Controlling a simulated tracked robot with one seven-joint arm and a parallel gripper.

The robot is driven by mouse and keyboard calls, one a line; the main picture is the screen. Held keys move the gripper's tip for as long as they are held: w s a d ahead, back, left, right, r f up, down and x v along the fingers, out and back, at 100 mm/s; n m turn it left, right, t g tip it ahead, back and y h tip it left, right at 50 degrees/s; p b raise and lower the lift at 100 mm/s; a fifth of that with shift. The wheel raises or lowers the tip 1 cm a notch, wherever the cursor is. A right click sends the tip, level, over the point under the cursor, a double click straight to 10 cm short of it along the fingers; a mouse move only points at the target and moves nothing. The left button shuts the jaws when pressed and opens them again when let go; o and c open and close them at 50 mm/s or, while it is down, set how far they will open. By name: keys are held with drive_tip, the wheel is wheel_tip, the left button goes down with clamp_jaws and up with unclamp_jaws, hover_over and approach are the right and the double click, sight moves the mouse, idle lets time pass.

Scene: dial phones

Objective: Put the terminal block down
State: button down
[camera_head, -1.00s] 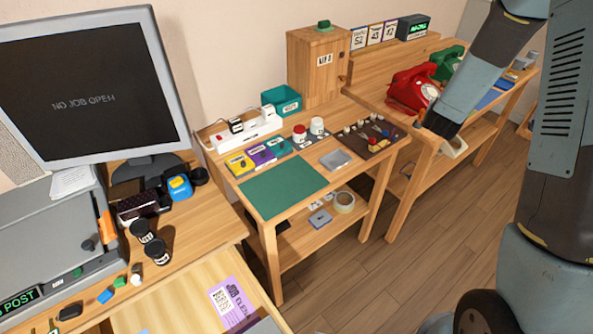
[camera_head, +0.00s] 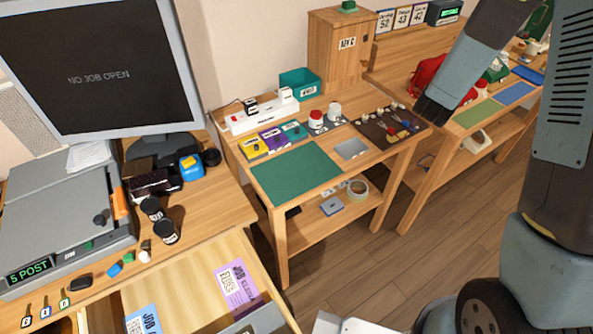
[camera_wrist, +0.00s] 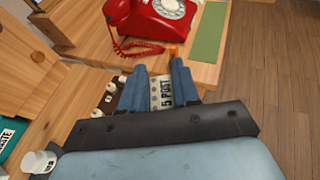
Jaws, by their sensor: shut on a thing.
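The terminal block (camera_wrist: 162,95) is a small pale piece with a "5 POST" label in the wrist view. My gripper (camera_wrist: 160,85) is shut on it, with a blue finger on each side. In the head view my gripper (camera_head: 432,110) is at the right end of the middle bench, beside the brown tool mat (camera_head: 372,135) and in front of the red phone. The block is hidden there. I cannot tell how high it is held.
A red dial phone (camera_wrist: 160,22) is just beyond the gripper. A bare green mat (camera_head: 297,178) lies on the middle bench, with a grey plate (camera_head: 351,149) beside it. An open drawer (camera_head: 180,272) is at the front left.

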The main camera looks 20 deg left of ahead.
drive_tip(key=s+a+f+n+y, duration=0.1)
drive_tip(key=s+a, duration=0.7)
drive_tip(key=a, duration=0.3)
drive_tip(key=s+a+n+y, duration=0.1)
drive_tip(key=s+a, duration=0.8)
drive_tip(key=a, duration=0.2)
drive_tip(key=s+a+n+y, duration=0.1)
drive_tip(key=s+a, duration=0.3)
drive_tip(key=s, duration=0.7)
drive_tip(key=s+a+n+y, duration=0.15)
drive_tip(key=s+a, duration=0.25)
drive_tip(key=s, duration=0.7)
hover_over(297, 169)
drive_tip(key=shift+m, duration=0.25)
drive_tip(key=f, duration=0.9)
drive_tip(key=shift+s+d, duration=0.2)
drive_tip(key=shift+s, duration=0.2)
drive_tip(key=shift+w+a+f, duration=0.2)
drive_tip(key=shift+w+f, duration=0.3)
drive_tip(key=shift+f, duration=1.65)
